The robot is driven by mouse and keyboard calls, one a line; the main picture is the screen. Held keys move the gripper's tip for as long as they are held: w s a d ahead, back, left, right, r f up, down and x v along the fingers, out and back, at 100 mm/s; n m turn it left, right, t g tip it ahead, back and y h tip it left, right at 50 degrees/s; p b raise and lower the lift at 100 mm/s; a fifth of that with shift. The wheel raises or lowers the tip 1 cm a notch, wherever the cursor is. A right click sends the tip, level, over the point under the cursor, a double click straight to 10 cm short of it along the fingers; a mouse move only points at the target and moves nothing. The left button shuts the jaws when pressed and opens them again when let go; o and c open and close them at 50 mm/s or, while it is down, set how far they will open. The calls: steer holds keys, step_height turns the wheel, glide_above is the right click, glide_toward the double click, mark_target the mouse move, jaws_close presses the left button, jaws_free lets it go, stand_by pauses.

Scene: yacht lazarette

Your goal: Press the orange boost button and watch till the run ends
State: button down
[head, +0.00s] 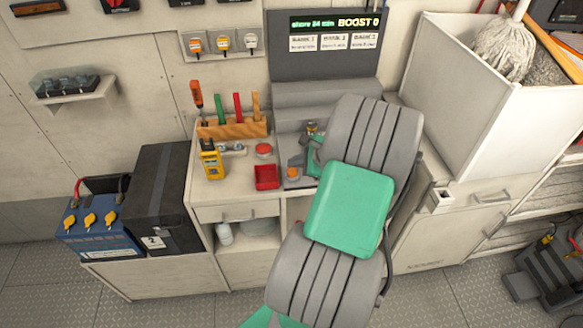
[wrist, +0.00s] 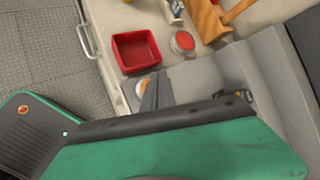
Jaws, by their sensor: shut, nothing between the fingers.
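The orange boost button (head: 293,172) sits on the grey panel at the front of the console. In the wrist view the orange button (wrist: 142,86) shows just beside my fingertips, partly covered by them. My gripper (head: 308,160) is shut and empty, close to the button; it also shows in the wrist view (wrist: 156,92). I cannot tell whether the fingers touch the button.
Left of the button are a red tray (head: 267,183), a round red item (head: 263,148), a yellow meter (head: 211,163) and a wooden tool rack (head: 232,129). Black and blue batteries (head: 92,225) stand at left. A white bin (head: 470,115) holds a mop at right.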

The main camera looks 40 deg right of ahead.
mark_target(295, 171)
step_height(295, 171, up, 5)
steer(key=p, duration=0.4)
steer(key=shift+r+p, duration=0.1)
steer(key=shift+p, duration=0.3)
stand_by(0.4)
